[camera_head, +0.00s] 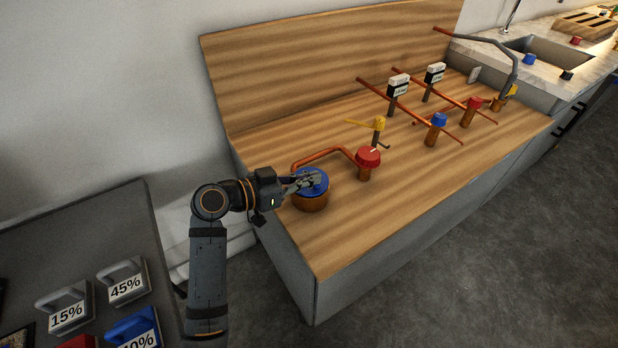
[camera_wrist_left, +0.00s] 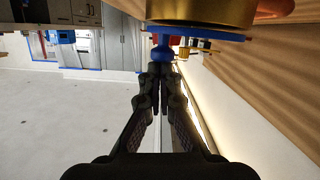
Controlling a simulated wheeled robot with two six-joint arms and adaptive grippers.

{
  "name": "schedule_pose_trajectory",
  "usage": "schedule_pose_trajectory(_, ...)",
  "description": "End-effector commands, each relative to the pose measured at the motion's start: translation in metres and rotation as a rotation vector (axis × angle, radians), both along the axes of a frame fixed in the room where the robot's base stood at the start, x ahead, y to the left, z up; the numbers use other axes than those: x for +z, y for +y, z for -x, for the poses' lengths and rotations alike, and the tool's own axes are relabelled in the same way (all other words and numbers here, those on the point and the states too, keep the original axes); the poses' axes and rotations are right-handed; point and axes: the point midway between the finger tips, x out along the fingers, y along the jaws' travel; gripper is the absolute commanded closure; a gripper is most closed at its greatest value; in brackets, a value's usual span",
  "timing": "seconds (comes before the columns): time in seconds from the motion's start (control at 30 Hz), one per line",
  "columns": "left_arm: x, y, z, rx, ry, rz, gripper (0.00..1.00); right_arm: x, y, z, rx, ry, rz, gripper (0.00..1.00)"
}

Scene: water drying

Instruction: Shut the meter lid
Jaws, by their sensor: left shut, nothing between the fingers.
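The meter is a round copper-brass body (camera_head: 309,203) at the near left end of the wooden bench. It also shows at the top of the left wrist view (camera_wrist_left: 200,9), where the picture is upside down. Its blue lid (camera_head: 304,192) lies across the top of the body and looks flat, edge-on in the wrist view (camera_wrist_left: 215,31). A small blue knob (camera_wrist_left: 161,54) stands out from the lid. My left gripper (camera_head: 317,181) is shut and empty, its fingertips (camera_wrist_left: 160,70) close to the knob. I cannot tell if they touch it. My right gripper is not in view.
A copper pipe (camera_head: 320,154) runs from the meter to a red-topped valve (camera_head: 368,158). A yellow-handled valve (camera_head: 378,125) and more pipes stand farther back. Labelled weights (camera_head: 68,308) lie on a dark surface at lower left. The bench front (camera_head: 400,200) is clear.

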Motion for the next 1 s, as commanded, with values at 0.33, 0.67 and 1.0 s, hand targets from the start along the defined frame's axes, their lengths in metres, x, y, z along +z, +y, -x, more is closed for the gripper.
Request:
schedule_pose_trajectory(0.33,0.036,0.0,-0.001,0.0,-0.007,0.0,1.0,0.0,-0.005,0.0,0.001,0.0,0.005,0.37)
schedule_pose_trajectory(0.67,0.095,0.0,0.0,0.001,-0.003,0.0,1.0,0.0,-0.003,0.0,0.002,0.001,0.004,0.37)
schedule_pose_trajectory(1.0,0.101,0.0,0.0,0.0,0.0,0.0,1.0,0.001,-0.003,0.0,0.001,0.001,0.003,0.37)
